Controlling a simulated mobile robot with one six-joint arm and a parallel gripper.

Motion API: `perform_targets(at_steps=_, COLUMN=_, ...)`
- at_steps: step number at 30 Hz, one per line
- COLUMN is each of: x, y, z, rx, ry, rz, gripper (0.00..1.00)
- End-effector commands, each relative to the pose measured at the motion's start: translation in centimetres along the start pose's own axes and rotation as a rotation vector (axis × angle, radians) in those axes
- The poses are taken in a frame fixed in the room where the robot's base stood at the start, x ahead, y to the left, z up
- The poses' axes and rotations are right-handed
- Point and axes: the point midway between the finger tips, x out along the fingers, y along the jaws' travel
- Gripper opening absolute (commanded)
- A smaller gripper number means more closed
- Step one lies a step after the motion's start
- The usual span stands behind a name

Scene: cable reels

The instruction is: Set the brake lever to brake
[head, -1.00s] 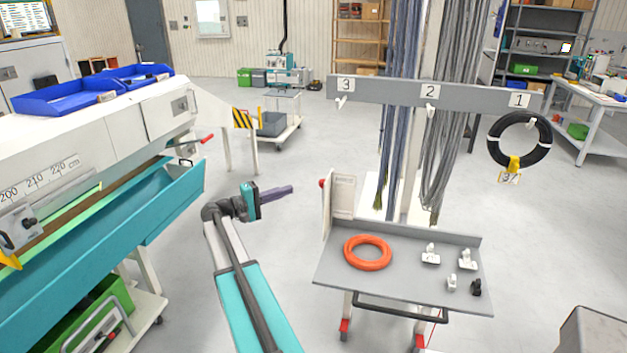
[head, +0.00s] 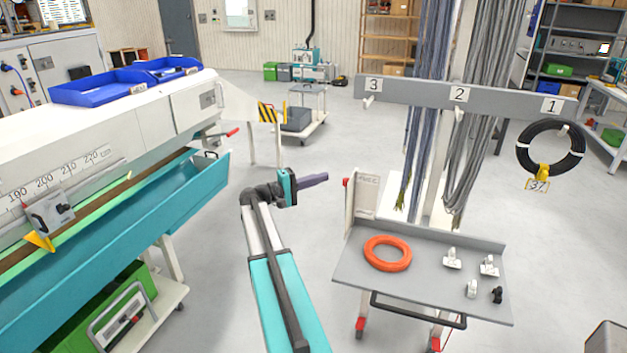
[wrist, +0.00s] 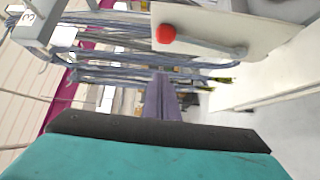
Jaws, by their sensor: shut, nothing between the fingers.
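The brake lever shows as a red knob (head: 346,182) at the left edge of a cream plate (head: 364,196) on the reel cart. In the wrist view the red knob (wrist: 166,34) sits on a grey lever arm (wrist: 208,45) that runs right to a pivot on the plate (wrist: 205,18). Small lettering on the plate is too blurred to read, so the lever's setting cannot be told. My gripper (head: 326,177) is shut and empty, its purple fingers pointing at the knob, a small gap to its left. The fingertips also show in the wrist view (wrist: 161,77), below the knob.
The cart's grey tray (head: 420,280) holds an orange coil (head: 388,253) and several small fittings. A numbered rail (head: 410,92) above carries a black coil (head: 550,147) with a yellow tag. Hanging cables (head: 425,150) stand behind the plate. A teal machine trough (head: 130,240) lies left, with floor between.

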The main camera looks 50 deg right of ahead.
Motion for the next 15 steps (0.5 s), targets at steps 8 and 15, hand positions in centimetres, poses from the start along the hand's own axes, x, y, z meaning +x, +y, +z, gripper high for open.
perform_targets(at_steps=8, x=4.0, y=0.2, z=0.0, rx=-0.001, ry=-0.003, rz=0.000, gripper=0.00)
perform_targets(at_steps=15, x=6.4, y=0.2, z=0.3, rx=0.000, ry=-0.001, rz=0.000, gripper=0.00)
